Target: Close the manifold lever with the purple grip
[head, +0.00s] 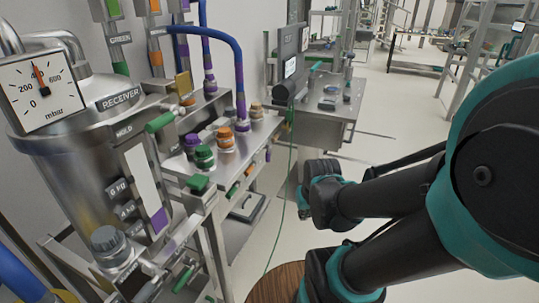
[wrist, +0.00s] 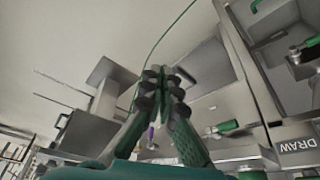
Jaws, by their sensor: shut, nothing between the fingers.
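In the head view a small purple grip (head: 268,155) hangs at the far end of the manifold's front edge, past an orange grip (head: 249,170) and a green grip (head: 232,188). My gripper (wrist: 163,75) is shut and empty, its fingers together in the wrist view. It looks apart from the purple grip. The fingers partly cover the manifold there. In the head view my arm is at the right and the fingers do not show.
A steel receiver tank (head: 75,150) with a pressure gauge (head: 37,90) stands at the left. Capped ports, purple, green and orange (head: 226,140), stand on the manifold top. A steel bench (head: 310,115) is behind. A thin green hose (head: 288,190) hangs near the manifold.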

